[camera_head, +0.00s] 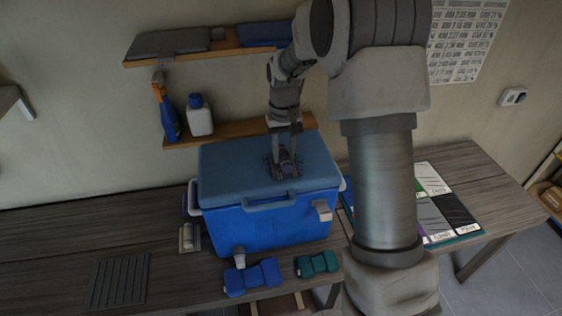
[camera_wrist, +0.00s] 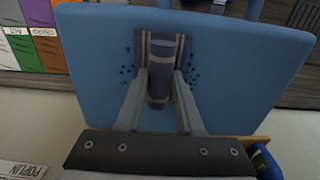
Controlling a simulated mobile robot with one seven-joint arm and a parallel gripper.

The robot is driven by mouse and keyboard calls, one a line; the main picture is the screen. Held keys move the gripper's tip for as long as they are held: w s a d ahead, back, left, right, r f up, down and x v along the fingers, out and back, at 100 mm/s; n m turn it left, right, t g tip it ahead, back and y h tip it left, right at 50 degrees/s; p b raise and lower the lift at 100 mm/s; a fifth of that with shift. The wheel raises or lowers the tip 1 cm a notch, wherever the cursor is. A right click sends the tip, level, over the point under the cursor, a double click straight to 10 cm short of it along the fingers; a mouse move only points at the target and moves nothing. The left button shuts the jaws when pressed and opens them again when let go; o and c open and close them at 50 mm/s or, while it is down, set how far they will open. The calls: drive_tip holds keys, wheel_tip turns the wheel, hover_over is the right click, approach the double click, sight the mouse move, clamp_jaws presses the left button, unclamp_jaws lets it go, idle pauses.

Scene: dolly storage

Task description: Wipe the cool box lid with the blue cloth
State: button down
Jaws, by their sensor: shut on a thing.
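The blue cool box (camera_head: 285,228) stands on the bench with its lighter blue lid (camera_head: 235,165) shut. My gripper (camera_head: 285,160) points down at the middle of the lid. In the wrist view, my gripper (camera_wrist: 161,85) is shut on a dark grey-blue roll (camera_wrist: 160,70) with tan bands, which looks like the rolled cloth. The roll is at or just above the lid; contact is hard to tell. Dark speckles lie on the lid (camera_wrist: 85,75) on both sides of the roll. The fingers hide part of the roll.
A shelf (camera_head: 236,132) behind the box holds an orange-topped spray bottle (camera_head: 168,115) and a white bottle (camera_head: 199,118). An upper shelf (camera_head: 228,47) is above. Blue (camera_head: 252,278) and teal (camera_head: 317,264) bundles lie in front. Coloured sheets (camera_head: 435,205) lie at right.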

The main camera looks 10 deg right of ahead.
drive_tip(key=shift+d, duration=2.15)
drive_tip(key=shift+r+p, duration=0.7)
drive_tip(key=shift+r, duration=0.1)
drive_tip(key=a+b, duration=0.1)
drive_tip(key=a, duration=0.8)
drive_tip(key=shift+a+f, duration=0.2)
